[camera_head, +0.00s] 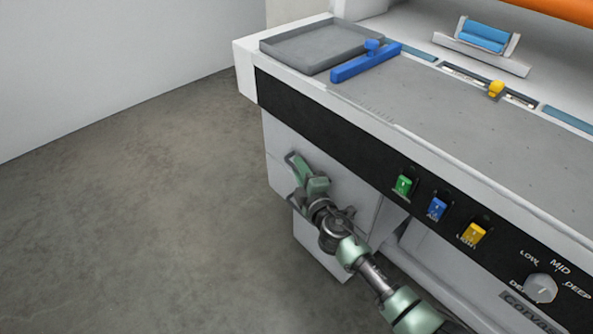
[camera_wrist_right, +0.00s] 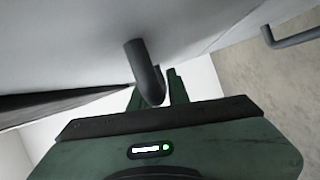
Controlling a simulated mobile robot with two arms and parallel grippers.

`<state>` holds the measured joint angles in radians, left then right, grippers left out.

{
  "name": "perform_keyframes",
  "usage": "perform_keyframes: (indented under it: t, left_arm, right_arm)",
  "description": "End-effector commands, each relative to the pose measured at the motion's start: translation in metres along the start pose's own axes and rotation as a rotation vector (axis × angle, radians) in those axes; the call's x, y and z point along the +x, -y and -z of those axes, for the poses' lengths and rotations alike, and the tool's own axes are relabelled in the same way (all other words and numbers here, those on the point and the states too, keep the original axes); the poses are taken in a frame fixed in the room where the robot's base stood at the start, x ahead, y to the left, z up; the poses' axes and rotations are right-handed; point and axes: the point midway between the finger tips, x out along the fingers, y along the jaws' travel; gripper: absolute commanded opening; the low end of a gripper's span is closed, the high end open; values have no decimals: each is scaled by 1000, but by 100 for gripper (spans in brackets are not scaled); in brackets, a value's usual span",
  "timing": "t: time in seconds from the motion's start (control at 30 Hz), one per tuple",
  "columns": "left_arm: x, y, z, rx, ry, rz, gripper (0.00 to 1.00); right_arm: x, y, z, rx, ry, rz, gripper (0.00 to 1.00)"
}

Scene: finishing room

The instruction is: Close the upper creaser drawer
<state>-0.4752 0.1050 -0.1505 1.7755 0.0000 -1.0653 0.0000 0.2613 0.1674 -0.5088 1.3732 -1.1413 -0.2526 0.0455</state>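The creaser's pale cabinet front (camera_head: 281,148) is below the black control panel at the machine's left end. I take it for the upper drawer; how far it is open cannot be told. My right gripper (camera_head: 296,180) is in front of it in the head view. In the right wrist view, a dark bent handle (camera_wrist_right: 146,72) stands out from a pale front. My right gripper's green fingers (camera_wrist_right: 157,92) are close to this handle, one on each side. Whether they grip it is unclear. A lower pale front (camera_head: 318,250) sits beneath. My left gripper is not in view.
The control panel (camera_head: 325,135) carries green (camera_head: 404,185), blue (camera_head: 438,208) and yellow (camera_head: 473,233) switches and a knob (camera_head: 540,288). A grey tray (camera_head: 313,45) is on top. Another handle (camera_wrist_right: 296,36) shows in the wrist view. The floor (camera_head: 140,220) at left is clear.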

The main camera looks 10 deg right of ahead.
Motion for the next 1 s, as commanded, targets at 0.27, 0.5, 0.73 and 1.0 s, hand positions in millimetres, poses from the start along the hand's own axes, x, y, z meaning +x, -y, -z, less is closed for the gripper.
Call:
perform_keyframes:
  t: [0.27, 0.5, 0.73, 1.0]
  left_arm:
    - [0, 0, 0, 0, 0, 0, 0]
    - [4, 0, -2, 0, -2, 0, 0]
    - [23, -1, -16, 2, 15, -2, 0]
    - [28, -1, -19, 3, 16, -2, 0]
  right_arm:
    - [0, 0, 1, 0, -2, -1, 33]
    - [-16, 0, 1, 0, -2, 1, 33]
    - [-56, 0, 0, 0, -2, 2, 33]
    - [-78, -1, -1, 0, 0, -1, 33]
